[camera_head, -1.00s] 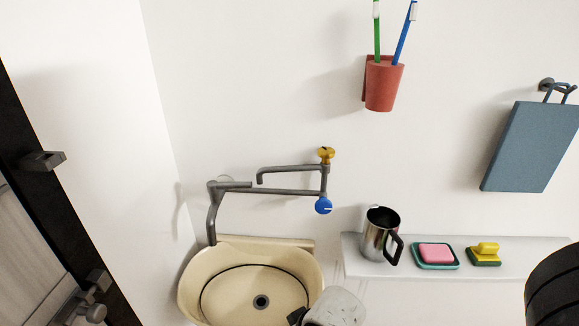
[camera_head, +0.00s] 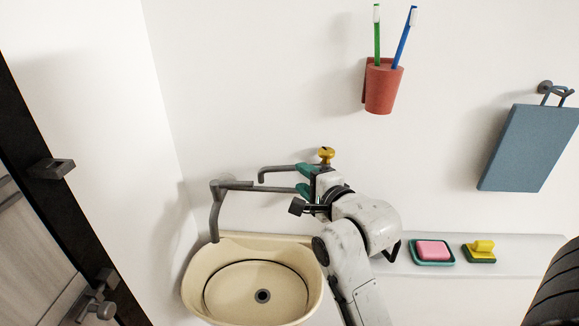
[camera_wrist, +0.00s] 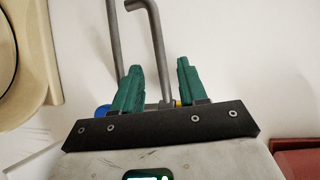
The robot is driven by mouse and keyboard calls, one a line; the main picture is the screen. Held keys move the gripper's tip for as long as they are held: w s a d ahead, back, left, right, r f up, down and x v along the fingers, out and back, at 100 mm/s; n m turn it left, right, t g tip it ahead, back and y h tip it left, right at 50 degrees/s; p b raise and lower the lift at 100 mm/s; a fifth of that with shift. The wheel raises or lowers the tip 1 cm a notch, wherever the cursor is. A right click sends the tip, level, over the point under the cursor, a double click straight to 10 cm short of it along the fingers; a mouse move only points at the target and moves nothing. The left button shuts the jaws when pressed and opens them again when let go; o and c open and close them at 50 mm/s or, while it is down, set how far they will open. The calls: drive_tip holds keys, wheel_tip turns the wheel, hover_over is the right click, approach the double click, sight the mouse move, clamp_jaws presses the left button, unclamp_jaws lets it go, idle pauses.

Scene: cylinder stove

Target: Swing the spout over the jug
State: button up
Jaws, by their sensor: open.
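The grey spout (camera_head: 277,169) is a thin pipe with a bent-down tip, reaching left from the wall tap beside its yellow knob (camera_head: 326,155). My gripper (camera_head: 299,179) is at the pipe with its teal fingers open. In the wrist view, the hooked spout (camera_wrist: 154,35) runs between the two open fingers (camera_wrist: 159,80), with a visible gap towards the right finger. A second pipe (camera_wrist: 115,45) passes behind the left finger. The metal jug on the shelf is mostly hidden by my arm; its black handle (camera_head: 393,250) shows. The blue knob (camera_wrist: 103,110) peeks out beside the left finger.
A cream basin (camera_head: 205,270) is below left of the tap. The shelf (camera_head: 520,250) holds a pink soap in a dish (camera_head: 433,252) and a yellow sponge piece (camera_head: 481,247). A red toothbrush cup (camera_head: 383,88) and blue board (camera_head: 528,148) hang on the wall.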

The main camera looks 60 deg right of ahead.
sight(291, 170)
drive_tip(key=p+x, duration=0.1)
drive_tip(key=x, duration=0.6)
drive_tip(key=shift+w+d+f, duration=0.1)
drive_tip(key=shift+w+d, duration=0.1)
clamp_jaws()
idle(0.4)
